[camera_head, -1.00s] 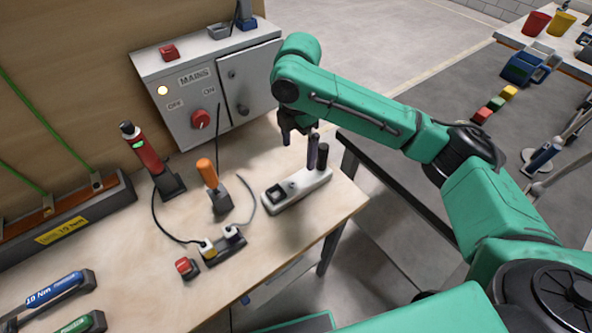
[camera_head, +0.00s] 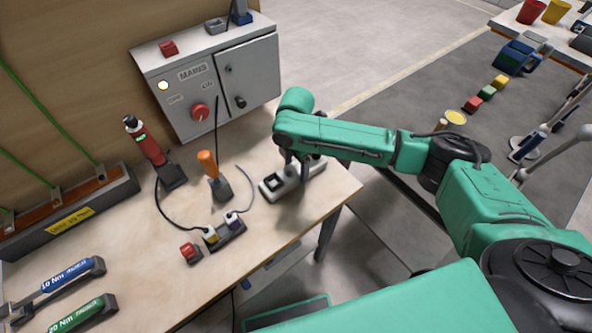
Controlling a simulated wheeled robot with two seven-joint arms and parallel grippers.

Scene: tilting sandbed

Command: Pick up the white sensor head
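No part is clearly marked as the white sensor head. The white piece by my gripper is a long white block (camera_head: 271,191) on the wooden bench, with a dark square on its left end. My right gripper (camera_head: 298,174) points down at the middle and right part of this block. The arm and dark fingers cover much of it, and the two dark upright cylinders on it are hidden. I cannot tell whether the fingers touch or hold anything. My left gripper is out of view.
An orange-handled tool (camera_head: 213,176) stands left of the block, near a socket strip (camera_head: 226,236) with plugs and cables. A red tool (camera_head: 150,152) stands farther left. The grey MAINS cabinet (camera_head: 207,86) is behind. The bench front right of the strip is clear.

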